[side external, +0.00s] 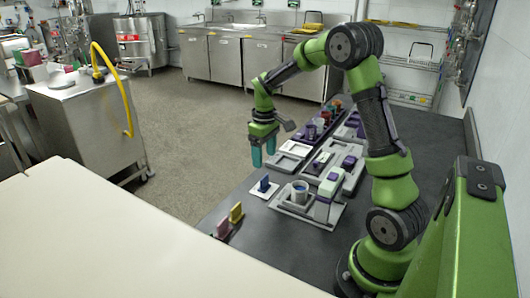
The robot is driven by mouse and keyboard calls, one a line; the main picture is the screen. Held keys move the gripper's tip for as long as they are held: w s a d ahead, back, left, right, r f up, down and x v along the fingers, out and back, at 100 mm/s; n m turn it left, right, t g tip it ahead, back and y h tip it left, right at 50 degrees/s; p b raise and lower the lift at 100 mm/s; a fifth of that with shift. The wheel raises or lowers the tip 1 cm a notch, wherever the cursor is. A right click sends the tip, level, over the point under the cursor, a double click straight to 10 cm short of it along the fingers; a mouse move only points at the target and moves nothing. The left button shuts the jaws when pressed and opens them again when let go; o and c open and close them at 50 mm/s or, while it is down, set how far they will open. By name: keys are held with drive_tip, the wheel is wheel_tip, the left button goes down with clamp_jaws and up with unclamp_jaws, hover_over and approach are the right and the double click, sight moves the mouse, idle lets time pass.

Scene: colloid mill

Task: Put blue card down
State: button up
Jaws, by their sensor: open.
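A small blue card (265,183) stands upright on a white square base (264,193) on the dark table, left of the grey trays. My gripper (264,158) has two teal fingers, points down and is open and empty. In the picture its fingertips are just above the blue card, with a small gap between them. How far apart they are in depth is hard to tell from this one view.
A grey tray with a round cup (299,192) stands right of the card. Several trays with purple parts (349,161) lie behind it. A pink block (222,228) and a yellow block (236,213) stand near the table's left edge. Bare table (270,245) lies in front.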

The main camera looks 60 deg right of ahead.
drive_tip(key=s+a+r+m+t, duration=0.2)
drive_tip(key=s+a+r+t, duration=0.3)
drive_tip(key=a+r, duration=0.75)
drive_tip(key=s+a+r+m+t+y, duration=0.1)
drive_tip(key=s+a+m+t+y, duration=0.1)
drive_tip(key=s+a, duration=0.7)
drive_tip(key=shift+s+a, duration=0.15)
drive_tip(key=shift+s, duration=0.35)
